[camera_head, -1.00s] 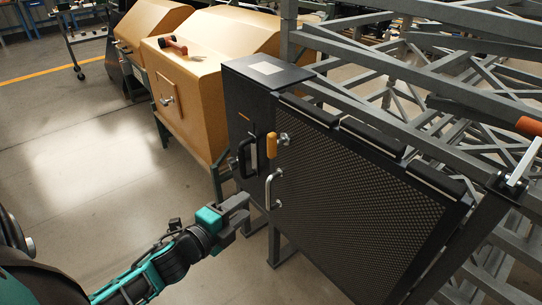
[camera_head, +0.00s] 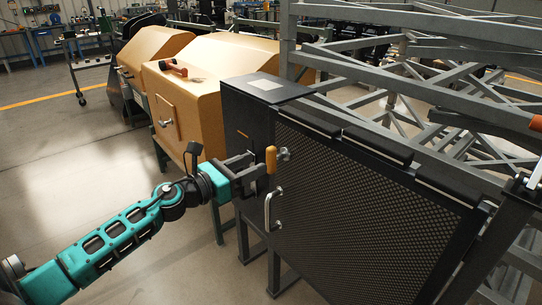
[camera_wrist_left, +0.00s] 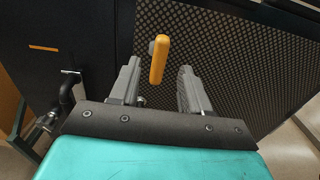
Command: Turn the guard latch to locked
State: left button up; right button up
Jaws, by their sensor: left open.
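The guard latch is a yellow handle (camera_head: 271,159) on a metal pivot, at the left edge of the dark perforated guard door (camera_head: 365,200). It hangs almost upright. In the left wrist view the yellow handle (camera_wrist_left: 159,60) stands between and beyond the two fingers. My left gripper (camera_head: 254,164) is open, its fingertips close to the handle on its left side. In the left wrist view my left gripper (camera_wrist_left: 158,85) has a finger on each side of the handle's line, with clear gaps. I cannot tell whether the handle's lower end is between the fingertips. My right gripper is out of view.
A silver door handle (camera_head: 268,211) sits just below the latch. The black cabinet (camera_head: 242,125) adjoins the door on the left, and tan machine housings (camera_head: 190,105) stand behind it. Grey steel frames (camera_head: 420,85) fill the right. The floor at left is open.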

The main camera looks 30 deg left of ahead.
aim_at(267, 158)
pick_arm(q)
jog(key=shift+x, duration=3.4)
grip_shut()
